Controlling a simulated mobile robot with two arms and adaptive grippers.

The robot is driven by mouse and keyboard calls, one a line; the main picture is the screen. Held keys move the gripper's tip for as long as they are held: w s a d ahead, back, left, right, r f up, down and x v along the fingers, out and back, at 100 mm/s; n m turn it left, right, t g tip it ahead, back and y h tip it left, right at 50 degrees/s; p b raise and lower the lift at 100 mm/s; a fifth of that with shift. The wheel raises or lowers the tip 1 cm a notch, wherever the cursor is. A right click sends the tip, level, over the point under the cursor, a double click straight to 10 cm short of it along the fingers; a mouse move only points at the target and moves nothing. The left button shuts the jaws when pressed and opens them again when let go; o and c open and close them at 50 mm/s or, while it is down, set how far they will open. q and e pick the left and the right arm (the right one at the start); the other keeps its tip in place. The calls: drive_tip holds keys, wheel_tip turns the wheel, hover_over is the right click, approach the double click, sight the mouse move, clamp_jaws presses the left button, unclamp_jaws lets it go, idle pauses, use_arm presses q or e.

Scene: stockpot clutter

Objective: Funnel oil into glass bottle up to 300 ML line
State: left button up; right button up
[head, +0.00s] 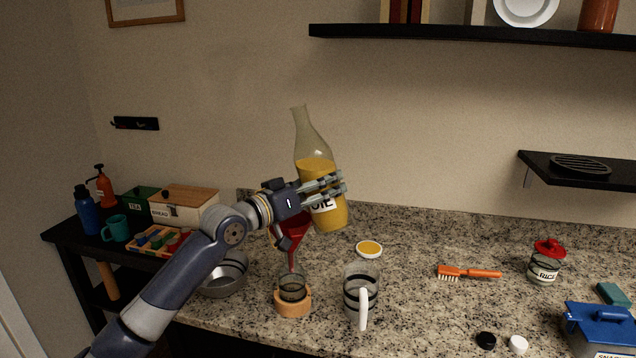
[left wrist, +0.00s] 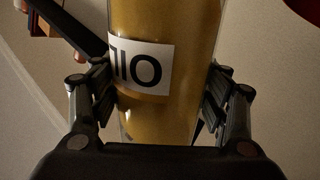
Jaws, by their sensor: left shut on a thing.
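My left gripper (head: 328,187) is shut on the clear oil bottle (head: 314,150). The bottle is held above the counter, tilted with its neck up and leaning left. Yellow oil fills roughly its lower half. In the left wrist view the fingers press both sides of the oil bottle (left wrist: 190,70), with its OIL label upside down. A red funnel (head: 296,228) stands below and left of the bottle, partly hidden by my gripper. Its stem points down into a small glass vessel (head: 292,287) in a wooden ring (head: 293,305). Its fill line is not readable. My right gripper is out of view.
A glass jug (head: 351,290) with a white handle stands right of the ring. A metal bowl (head: 222,281) is on its left.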

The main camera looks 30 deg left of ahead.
sight(337, 211)
use_arm(q)
drive_tip(key=shift+s+d+r+n+p, duration=0.15)
drive_tip(key=shift+d+n+p, duration=0.3)
drive_tip(key=shift+d+p, duration=0.1)
drive_tip(key=shift+s+d+r+n+p, duration=0.15)
drive_tip(key=shift+d+n+p, duration=0.3)
drive_tip(key=shift+d, duration=0.1)
drive_tip(key=shift+s+d+f+n, duration=0.2)
drive_tip(key=shift+d+f+n, duration=0.25)
drive_tip(key=shift+d+n, duration=0.1)
drive_tip(key=shift+s+d+f+n+b, duration=0.1)
drive_tip(key=shift+d+f+n+b, duration=0.15)
drive_tip(key=shift+f, duration=0.35)
drive_tip(key=shift+d+f+n+b, duration=0.1)
drive_tip(key=shift+f+b, duration=0.15)
drive_tip(key=shift+f, duration=0.3)
drive_tip(key=shift+d+f, duration=0.1)
drive_tip(key=shift+f, duration=0.25)
drive_tip(key=shift+d+f+n+b, duration=0.2)
drive_tip(key=shift+f+n+b, duration=0.1)
drive_tip(key=shift+f+b, duration=0.3)
